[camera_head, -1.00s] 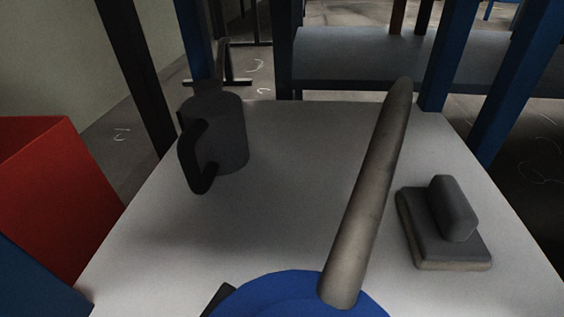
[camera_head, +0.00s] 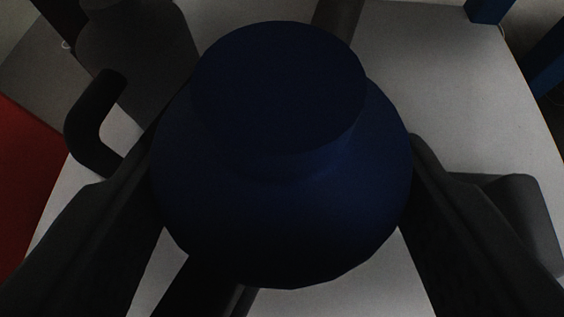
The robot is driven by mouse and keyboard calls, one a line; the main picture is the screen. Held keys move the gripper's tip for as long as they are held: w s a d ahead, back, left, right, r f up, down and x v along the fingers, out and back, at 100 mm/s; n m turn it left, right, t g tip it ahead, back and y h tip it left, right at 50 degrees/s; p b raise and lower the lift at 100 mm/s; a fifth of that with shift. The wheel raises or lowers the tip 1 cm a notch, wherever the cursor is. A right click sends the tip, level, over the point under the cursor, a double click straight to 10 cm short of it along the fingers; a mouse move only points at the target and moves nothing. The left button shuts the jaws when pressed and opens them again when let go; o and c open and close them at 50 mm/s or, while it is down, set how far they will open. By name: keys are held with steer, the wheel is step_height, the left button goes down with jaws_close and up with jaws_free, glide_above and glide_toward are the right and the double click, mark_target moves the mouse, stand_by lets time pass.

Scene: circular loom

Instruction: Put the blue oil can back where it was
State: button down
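The blue oil can (camera_head: 280,190) fills the middle of the view, very close, with its round flat top facing me.
The pale table (camera_head: 430,70) lies below. A grey jug (camera_head: 145,60) with a dark handle stands close on the left. A grey block (camera_head: 528,215) lies on the right, partly behind a finger. A red thing (camera_head: 25,185) is beyond the left edge. The upper right tabletop is clear.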

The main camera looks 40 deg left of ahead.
steer(key=shift+f, duration=1.75)
steer(key=shift+c, duration=1.6)
jaws_free()
steer(key=shift+f, duration=0.1)
steer(key=shift+s+d+r, duration=0.25)
steer(key=shift+r, duration=0.05)
steer(key=v, duration=1.1)
